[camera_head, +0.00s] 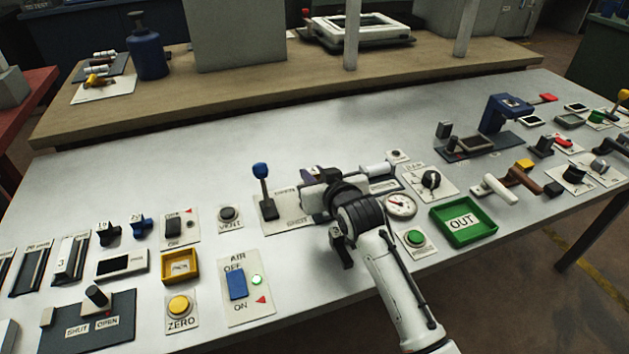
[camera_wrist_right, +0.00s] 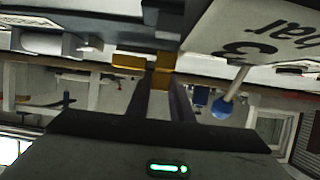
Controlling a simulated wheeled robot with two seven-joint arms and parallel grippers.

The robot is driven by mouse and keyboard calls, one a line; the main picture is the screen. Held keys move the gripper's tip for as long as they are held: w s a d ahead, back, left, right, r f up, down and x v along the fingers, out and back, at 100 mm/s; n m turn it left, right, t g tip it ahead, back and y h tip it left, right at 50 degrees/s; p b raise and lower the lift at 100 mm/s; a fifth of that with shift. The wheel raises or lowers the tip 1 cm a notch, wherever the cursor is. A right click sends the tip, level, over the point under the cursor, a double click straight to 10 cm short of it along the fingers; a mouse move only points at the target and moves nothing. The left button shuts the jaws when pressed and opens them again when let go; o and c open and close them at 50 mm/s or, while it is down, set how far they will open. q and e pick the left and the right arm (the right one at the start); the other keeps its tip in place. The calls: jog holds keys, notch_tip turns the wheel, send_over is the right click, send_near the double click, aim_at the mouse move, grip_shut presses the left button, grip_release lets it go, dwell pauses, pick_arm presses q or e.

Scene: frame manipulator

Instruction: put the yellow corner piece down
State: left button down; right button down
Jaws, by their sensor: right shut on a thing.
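My right gripper (camera_wrist_right: 160,84) is shut on the yellow corner piece (camera_wrist_right: 160,66), which shows at the fingertips in the right wrist view. One arm of the piece points left and another runs along the fingers. In the head view my right gripper (camera_head: 314,188) is over the middle of the white table, beside the blue-knobbed lever (camera_head: 262,185). The piece cannot be made out there, being hidden by the gripper and wrist. Whether it touches anything below is not clear. My left gripper is not in view.
The table (camera_head: 200,180) is crowded with switches and panels. A green OUT tray (camera_head: 484,232) is right of my arm, and a yellow tray (camera_head: 164,266) is at the left. A round gauge (camera_head: 400,205) is close to my wrist. The table's back left is bare.

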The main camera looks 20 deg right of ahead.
jog(key=shift+f, duration=0.75)
jog(key=shift+f, duration=0.15)
jog(key=c, duration=1.6)
grip_release()
jog(key=shift+o, duration=0.2)
jog(key=shift+r, duration=0.2)
jog(key=p+v, duration=0.1)
jog(key=v, duration=1.1)
